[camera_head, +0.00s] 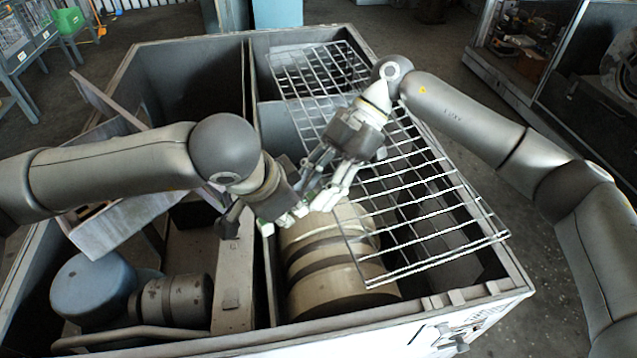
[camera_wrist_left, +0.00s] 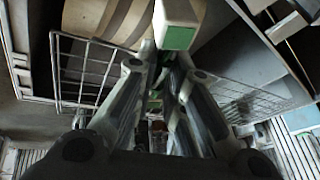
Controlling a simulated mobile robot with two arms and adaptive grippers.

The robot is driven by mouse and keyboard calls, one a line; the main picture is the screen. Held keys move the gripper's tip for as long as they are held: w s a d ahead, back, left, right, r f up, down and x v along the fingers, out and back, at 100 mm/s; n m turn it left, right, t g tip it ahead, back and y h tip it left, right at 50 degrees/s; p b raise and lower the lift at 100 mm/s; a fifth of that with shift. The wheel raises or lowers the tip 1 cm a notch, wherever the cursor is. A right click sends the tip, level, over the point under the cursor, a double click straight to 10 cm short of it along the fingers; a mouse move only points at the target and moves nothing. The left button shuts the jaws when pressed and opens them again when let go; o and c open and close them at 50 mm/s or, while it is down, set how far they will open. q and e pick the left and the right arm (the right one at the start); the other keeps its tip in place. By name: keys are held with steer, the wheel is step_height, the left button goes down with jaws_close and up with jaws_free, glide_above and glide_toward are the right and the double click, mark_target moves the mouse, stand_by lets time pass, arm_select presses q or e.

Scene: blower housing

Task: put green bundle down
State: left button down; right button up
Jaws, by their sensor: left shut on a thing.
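My left gripper (camera_head: 283,217) reaches in from the left, over the open housing and close to the tan cylinder. In the left wrist view its fingers (camera_wrist_left: 168,62) close together around the green bundle (camera_wrist_left: 178,38), of which a pale piece with a green face shows at the fingertips. In the head view the fingers mostly hide the bundle, and only small pale green bits show. My right gripper (camera_head: 325,190) points down beside the left one, over the cylinder and the wire grid's left edge. Its fingertips overlap the left gripper, so its opening is unclear.
The grey housing (camera_head: 440,308) has a central divider. A wire grid (camera_head: 420,200) covers much of its right side. The tan banded cylinder (camera_head: 330,262) lies below the grippers. A blue rounded motor (camera_head: 92,287) sits at lower left. A tilted panel (camera_head: 120,222) rests at left.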

steer(key=c, duration=0.7)
arm_select(q)
steer(key=c, duration=1.4)
jaws_free()
arm_select(e)
jaws_close()
arm_select(q)
steer(key=shift+r, duration=0.1)
